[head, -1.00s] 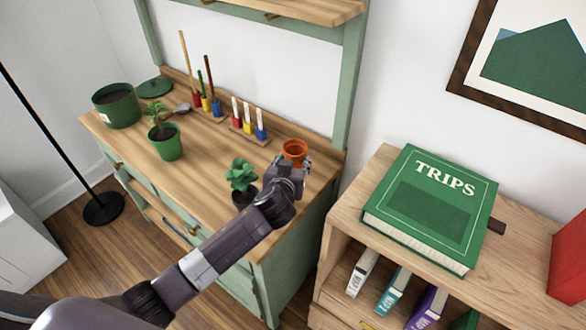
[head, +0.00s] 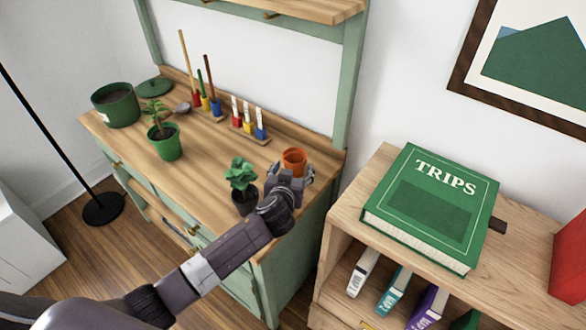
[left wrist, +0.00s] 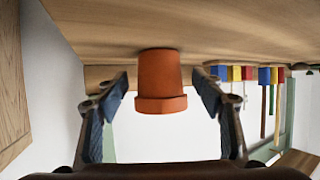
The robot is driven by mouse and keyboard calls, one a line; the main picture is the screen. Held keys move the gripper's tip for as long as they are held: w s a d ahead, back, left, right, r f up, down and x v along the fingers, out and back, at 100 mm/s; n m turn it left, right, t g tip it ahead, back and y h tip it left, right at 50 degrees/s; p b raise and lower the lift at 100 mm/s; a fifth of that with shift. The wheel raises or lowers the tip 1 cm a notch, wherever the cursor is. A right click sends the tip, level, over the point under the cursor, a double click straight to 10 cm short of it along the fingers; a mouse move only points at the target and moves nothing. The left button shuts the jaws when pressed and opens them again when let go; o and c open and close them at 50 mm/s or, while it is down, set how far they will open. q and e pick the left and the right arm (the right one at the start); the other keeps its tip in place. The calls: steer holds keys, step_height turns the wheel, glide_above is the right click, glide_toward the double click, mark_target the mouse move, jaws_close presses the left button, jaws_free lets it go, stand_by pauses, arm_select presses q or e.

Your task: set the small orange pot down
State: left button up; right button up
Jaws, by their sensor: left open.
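The small orange pot (head: 293,159) stands upright on the wooden bench top (head: 215,163) near its right end. My left gripper (head: 292,174) is just in front of it, with its fingers spread to either side. In the left wrist view, which is upside down, the pot (left wrist: 160,78) has its base against the wood. The open fingers of my left gripper (left wrist: 161,88) flank the pot, with a gap on each side. The lower front of the pot is hidden by the gripper in the head view. My right gripper is not in view.
A leafy plant in a dark pot (head: 243,184) stands close left of my left gripper. A green pot with a small tree (head: 164,141), a large green pot (head: 116,105) and colored tool holders (head: 248,127) are farther left. The bench's middle is clear.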

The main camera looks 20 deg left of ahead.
arm_select(q)
steer(key=shift+r, duration=0.1)
steer(key=shift+r, duration=0.2)
steer(key=shift+s+d, duration=0.1)
steer(key=shift+s, duration=0.25)
steer(key=v, duration=1.1)
steer(key=shift+s+r, duration=0.1)
steer(key=shift+r, duration=0.1)
